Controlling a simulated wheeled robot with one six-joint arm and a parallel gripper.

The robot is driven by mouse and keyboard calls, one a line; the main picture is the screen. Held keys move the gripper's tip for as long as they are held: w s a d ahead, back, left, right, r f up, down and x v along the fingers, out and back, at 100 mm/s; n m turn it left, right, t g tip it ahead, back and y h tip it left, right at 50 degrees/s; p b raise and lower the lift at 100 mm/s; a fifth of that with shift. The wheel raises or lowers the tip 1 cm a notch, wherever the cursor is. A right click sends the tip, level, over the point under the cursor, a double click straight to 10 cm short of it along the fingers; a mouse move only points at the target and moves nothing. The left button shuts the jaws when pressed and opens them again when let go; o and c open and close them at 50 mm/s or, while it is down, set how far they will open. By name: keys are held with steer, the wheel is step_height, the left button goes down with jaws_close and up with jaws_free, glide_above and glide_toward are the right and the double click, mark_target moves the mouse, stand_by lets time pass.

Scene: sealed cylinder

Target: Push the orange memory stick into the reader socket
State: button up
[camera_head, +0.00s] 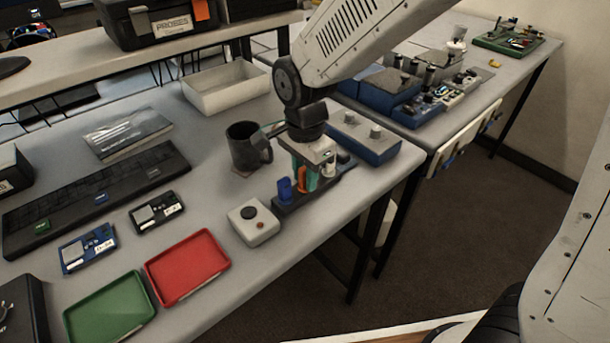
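An orange piece (302,179), which looks like the memory stick, stands upright at the dark holder (318,192) near the table's front edge. My gripper (312,170) points down right over the holder, its fingers beside the orange piece. I cannot tell whether they touch or grip it, because the gripper and a teal part cover much of it. A blue upright piece (285,190) stands at the holder's left end. I cannot make out the reader socket for certain; a blue device (88,248) and a black device (157,211) with labels lie to the left.
Red (187,268) and green (110,309) trays lie front left. A long black rack (95,198) lies farther left.

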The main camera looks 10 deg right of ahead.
jaws_close()
steer(key=shift+r, duration=0.1)
steer(key=shift+r, duration=2.95)
steer(key=shift+r, duration=0.85)
